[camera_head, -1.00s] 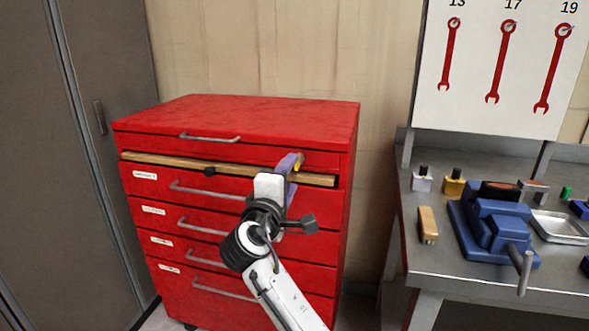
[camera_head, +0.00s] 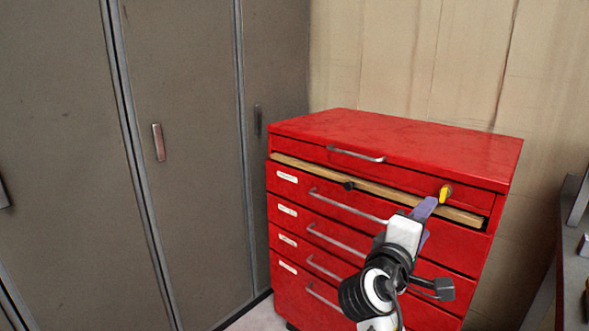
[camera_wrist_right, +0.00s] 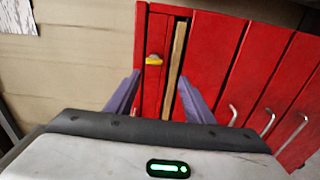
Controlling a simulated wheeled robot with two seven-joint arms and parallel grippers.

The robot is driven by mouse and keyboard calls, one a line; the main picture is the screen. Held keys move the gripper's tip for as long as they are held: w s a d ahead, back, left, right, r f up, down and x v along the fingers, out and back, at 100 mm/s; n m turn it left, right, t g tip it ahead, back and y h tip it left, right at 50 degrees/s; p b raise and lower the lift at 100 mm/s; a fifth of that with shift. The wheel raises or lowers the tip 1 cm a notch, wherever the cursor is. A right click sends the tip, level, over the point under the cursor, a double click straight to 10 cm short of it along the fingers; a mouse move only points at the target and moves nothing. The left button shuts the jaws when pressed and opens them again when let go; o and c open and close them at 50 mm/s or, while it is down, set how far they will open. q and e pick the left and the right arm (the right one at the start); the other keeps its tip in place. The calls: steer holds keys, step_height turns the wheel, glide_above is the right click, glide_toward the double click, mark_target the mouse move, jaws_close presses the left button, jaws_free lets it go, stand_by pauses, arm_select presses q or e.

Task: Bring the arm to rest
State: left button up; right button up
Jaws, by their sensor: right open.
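My right gripper (camera_head: 425,220) is in front of the upper right part of the red drawer cabinet (camera_head: 400,140) in the head view. In the right wrist view its two purple fingers (camera_wrist_right: 160,95) are spread apart with nothing between them. A yellow piece (camera_head: 445,194) sits at the right of the cabinet's top drawer; it also shows in the right wrist view (camera_wrist_right: 154,59), beyond the fingertips. My left gripper is not in view.
Grey lockers (camera_head: 190,180) stand left of the cabinet. A beige wall (camera_head: 420,60) is behind it. The edge of a grey workbench (camera_head: 572,250) shows at the far right. Drawer handles (camera_head: 348,206) stick out from the cabinet front.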

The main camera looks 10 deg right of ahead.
steer(key=s+a+f+y+p, duration=0.1)
steer(key=s+a+f+y, duration=0.2)
steer(key=f, duration=0.5)
steer(key=s+a+f+y, duration=0.2)
steer(key=f+y, duration=0.1)
steer(key=f, duration=0.6)
steer(key=s+a+f+y+p, duration=0.1)
steer(key=s+a+f+y, duration=0.2)
steer(key=f, duration=0.5)
steer(key=s+a+f+m+g+y+p, duration=0.1)
steer(key=s+a+f+m+y, duration=0.2)
steer(key=s, duration=0.7)
steer(key=s+a+f+m+g+y+p, duration=0.1)
steer(key=s+a+f+m+g+y, duration=0.1)
steer(key=s+a+f, duration=0.3)
steer(key=s+f+m+y, duration=0.1)
steer(key=s+f, duration=0.2)
steer(key=s, duration=0.2)
steer(key=shift+s+a+y, duration=0.3)
steer(key=shift+y, duration=0.1)
